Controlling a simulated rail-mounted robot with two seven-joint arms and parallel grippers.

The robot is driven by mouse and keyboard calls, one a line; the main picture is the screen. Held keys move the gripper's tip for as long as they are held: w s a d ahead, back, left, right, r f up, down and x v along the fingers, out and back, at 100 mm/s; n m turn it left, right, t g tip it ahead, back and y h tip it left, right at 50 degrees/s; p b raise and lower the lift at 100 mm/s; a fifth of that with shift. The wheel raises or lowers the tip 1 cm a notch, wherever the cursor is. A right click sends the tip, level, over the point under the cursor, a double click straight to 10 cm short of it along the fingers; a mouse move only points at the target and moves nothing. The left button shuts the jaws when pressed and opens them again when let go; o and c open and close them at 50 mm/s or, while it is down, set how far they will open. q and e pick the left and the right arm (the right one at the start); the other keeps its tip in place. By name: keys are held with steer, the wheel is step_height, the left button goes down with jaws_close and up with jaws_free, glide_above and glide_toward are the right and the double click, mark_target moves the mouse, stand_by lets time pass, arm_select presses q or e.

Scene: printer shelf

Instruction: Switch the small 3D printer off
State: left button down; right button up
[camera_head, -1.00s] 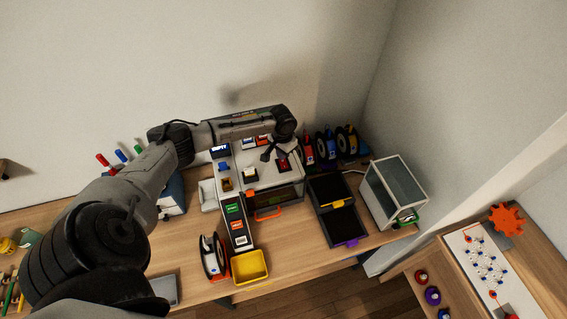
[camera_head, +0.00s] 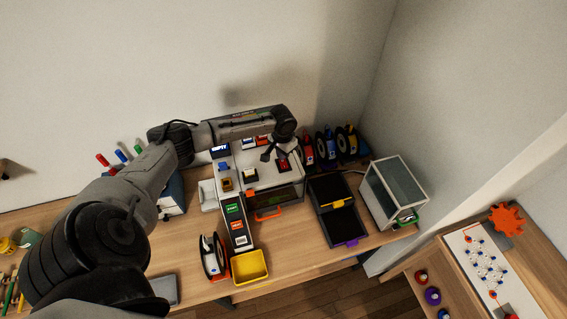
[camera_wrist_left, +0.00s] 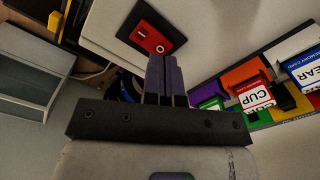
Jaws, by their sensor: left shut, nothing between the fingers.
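The small 3D printer (camera_head: 262,178) is a white box with a dark front window and an orange handle, standing on the wooden desk. Its red rocker switch (camera_head: 284,166) sits in a black frame on the top, near the right side. In the left wrist view the red switch (camera_wrist_left: 152,36) shows with light marks on it. My left gripper (camera_head: 276,155) is over the printer top, close to the switch. Its fingers (camera_wrist_left: 165,62) are shut and empty, with the tips just beside the switch frame. Whether they touch it I cannot tell. My right gripper is not in view.
Several spools (camera_head: 335,142) stand behind, to the right. A dark two-part tray (camera_head: 318,184) and a glass-sided box (camera_head: 394,194) are to the printer's right. A panel with green and red buttons (camera_head: 235,222) and a yellow bin (camera_head: 250,281) are in front. Labelled cards (camera_wrist_left: 255,95) stand near the gripper.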

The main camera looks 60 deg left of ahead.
arm_select(q)
steer(key=shift+f, duration=0.1)
stand_by(0.6)
steer(key=shift+f, duration=0.6)
steer(key=shift+f+b, duration=0.5)
steer(key=shift+f, duration=0.15)
stand_by(0.5)
steer(key=shift+r, duration=0.15)
step_height(320, 180, up, 3)
steer(key=p, duration=0.3)
steer(key=shift+f, duration=0.2)
step_height(320, 180, up, 4)
steer(key=p, duration=0.5)
steer(key=shift+r, duration=0.15)
